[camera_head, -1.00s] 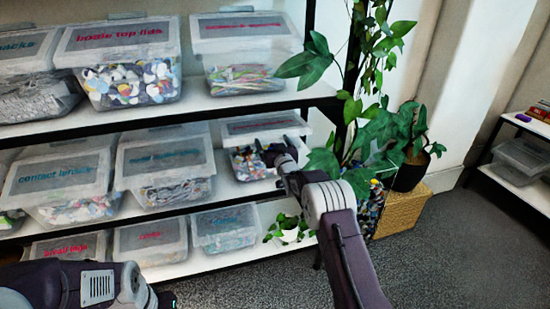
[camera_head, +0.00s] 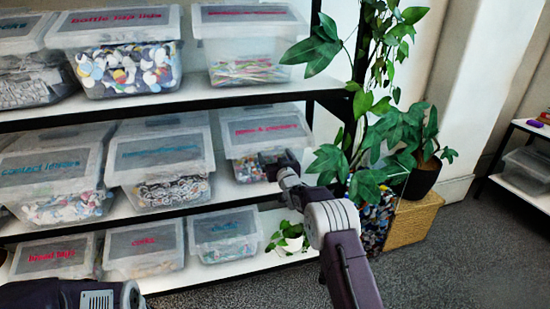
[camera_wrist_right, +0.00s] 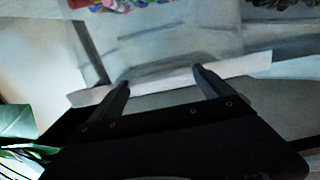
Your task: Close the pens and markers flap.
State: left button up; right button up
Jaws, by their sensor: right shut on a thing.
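The pens and markers bin (camera_head: 248,172) stands on the middle shelf at its right end. Its clear flap (camera_head: 266,130), with red lettering, slopes down over the bin's front. Colourful contents show through the wall below. My right gripper (camera_head: 272,160) is at the flap's lower front edge. In the right wrist view the fingers of my right gripper (camera_wrist_right: 163,82) stand apart, with pale, blurred clear plastic before them. The gripper is shut on the flap, though the exact contact is hard to see. My left forearm shows at the bottom left; its gripper is out of view.
Other clear bins fill the shelves, including a neighbouring bin (camera_head: 165,160) to the left and one above (camera_head: 245,45). A small potted plant (camera_head: 290,240) stands on the bottom shelf. A tall leafy plant (camera_head: 385,150) and a wicker box (camera_head: 412,220) stand close on the right.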

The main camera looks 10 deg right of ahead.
jog(key=shift+f, duration=0.75)
jog(key=o, duration=1.6)
jog(key=shift+o, duration=1)
jog(key=shift+w+f, duration=0.1)
jog(key=shift+f, duration=0.05)
pick_arm(q)
jog(key=shift+w+f, duration=0.2)
pick_arm(e)
jog(key=s, duration=0.8)
jog(key=shift+s+d, duration=0.15)
jog(key=shift+s, duration=0.15)
